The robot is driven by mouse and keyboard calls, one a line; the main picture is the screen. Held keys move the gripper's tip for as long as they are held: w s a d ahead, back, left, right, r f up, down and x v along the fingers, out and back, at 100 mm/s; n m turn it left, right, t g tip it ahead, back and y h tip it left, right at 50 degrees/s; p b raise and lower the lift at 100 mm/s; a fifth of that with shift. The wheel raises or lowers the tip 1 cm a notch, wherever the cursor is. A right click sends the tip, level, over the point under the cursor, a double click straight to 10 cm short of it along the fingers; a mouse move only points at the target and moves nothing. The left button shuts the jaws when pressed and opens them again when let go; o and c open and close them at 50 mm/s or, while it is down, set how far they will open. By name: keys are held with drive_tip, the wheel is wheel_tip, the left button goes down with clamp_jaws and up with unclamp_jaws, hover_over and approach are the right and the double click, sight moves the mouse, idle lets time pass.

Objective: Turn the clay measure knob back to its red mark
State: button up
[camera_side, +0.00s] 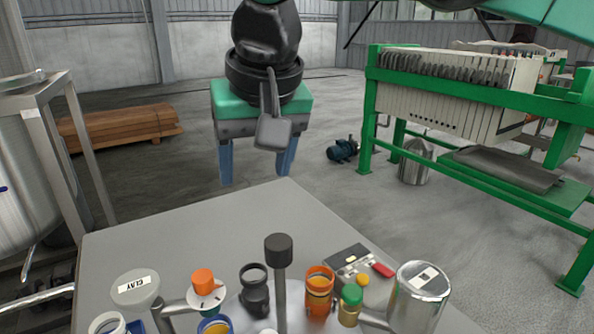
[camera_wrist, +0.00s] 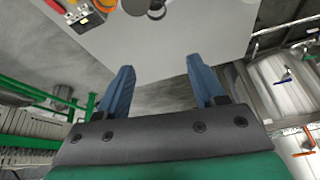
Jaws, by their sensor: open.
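The clay measure has a grey-white lid labelled CLAY (camera_side: 135,287), at the front left of the table in the side view. Beside it an orange knob (camera_side: 203,281) sits on a white dial (camera_side: 207,299) with dark marks; its red mark is too small to make out. My gripper (camera_side: 255,178) is open and empty, its two blue fingers pointing down beyond the table's far edge, well away from the knob. In the wrist view the open fingers (camera_wrist: 158,75) have nothing between them, and I cannot pick out the orange knob there.
A black-capped post (camera_side: 279,250) stands tall right of the knob. A dark cup (camera_side: 254,290), an orange jar (camera_side: 319,283), a green knob (camera_side: 351,294), a metal canister (camera_side: 419,300) and a control box (camera_side: 346,258) crowd the front. The table's far part (camera_side: 240,222) is clear.

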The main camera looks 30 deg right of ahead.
approach(202, 276)
drive_tip(key=shift+m+h, duration=0.4)
drive_tip(key=shift+m, duration=0.1)
drive_tip(key=shift+a+x, duration=0.15)
drive_tip(key=shift+x, duration=2.1)
drive_tip(key=shift+a+x, duration=0.2)
drive_tip(key=shift+x, duration=2.05)
clamp_jaws()
